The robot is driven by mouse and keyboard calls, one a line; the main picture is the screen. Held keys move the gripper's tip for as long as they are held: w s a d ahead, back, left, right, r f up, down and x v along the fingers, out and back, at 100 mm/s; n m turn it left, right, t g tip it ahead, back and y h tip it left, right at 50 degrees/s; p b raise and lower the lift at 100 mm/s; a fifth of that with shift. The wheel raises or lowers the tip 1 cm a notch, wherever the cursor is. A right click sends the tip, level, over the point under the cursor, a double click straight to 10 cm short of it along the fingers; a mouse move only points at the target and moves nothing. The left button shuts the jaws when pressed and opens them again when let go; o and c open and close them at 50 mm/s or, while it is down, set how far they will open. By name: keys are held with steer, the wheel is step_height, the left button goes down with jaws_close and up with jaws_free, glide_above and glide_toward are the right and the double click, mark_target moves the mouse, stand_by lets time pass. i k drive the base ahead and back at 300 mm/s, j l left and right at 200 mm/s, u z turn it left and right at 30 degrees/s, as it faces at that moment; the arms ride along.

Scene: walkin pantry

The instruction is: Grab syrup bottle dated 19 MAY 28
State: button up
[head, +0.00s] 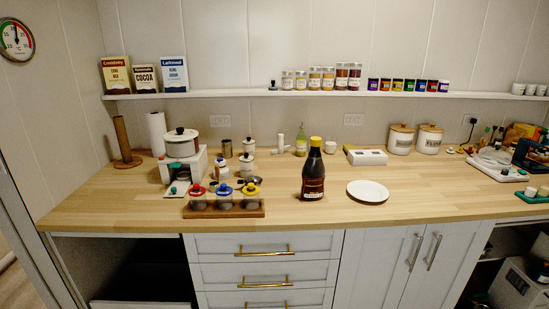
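Nothing touches the bottle. My gripper is not in view.
A white plate (368,191) lies right of the bottle. A wooden rack (224,212) with red, blue and yellow lidded jars stands to its left. A green bottle (301,141) and a white box (365,156) are behind. Bare counter (430,185) lies further right.

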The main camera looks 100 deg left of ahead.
mark_target(313, 172)
steer(key=u, duration=2.35)
